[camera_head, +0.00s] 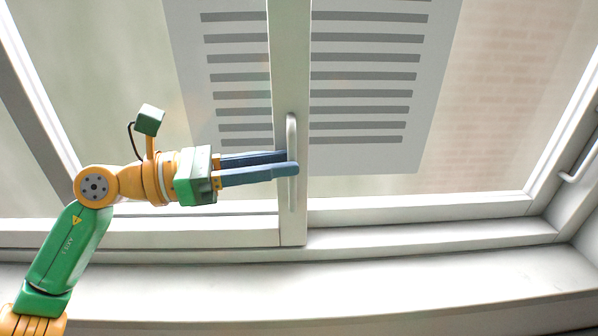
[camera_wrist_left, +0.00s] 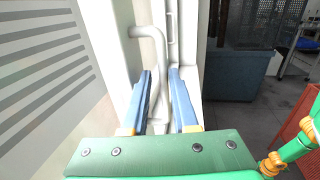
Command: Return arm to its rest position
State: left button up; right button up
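My left gripper (camera_head: 292,161) reaches in from the left to the white upright window handle (camera_head: 291,130). In the head view, the lower blue finger passes in front of the handle and the upper finger ends beside it, partly hidden. In the left wrist view, the fingers of my left gripper (camera_wrist_left: 160,72) stand a little apart, one on each side of the handle (camera_wrist_left: 150,33). Whether they touch it is not clear. My right gripper is not in view.
The window frame's middle post (camera_head: 292,215) stands behind the handle, with glass on both sides. A grey-striped panel (camera_head: 425,100) shows through the glass. A white sill (camera_head: 330,285) runs below. Another handle (camera_head: 580,165) is at the far right. The left wrist view shows a dark cabinet (camera_wrist_left: 236,75).

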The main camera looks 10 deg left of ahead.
pick_arm(q)
jog(key=b+v, duration=0.1)
jog(key=v, duration=0.2)
jog(key=shift+s+a, duration=0.1)
jog(key=shift+a, duration=0.15)
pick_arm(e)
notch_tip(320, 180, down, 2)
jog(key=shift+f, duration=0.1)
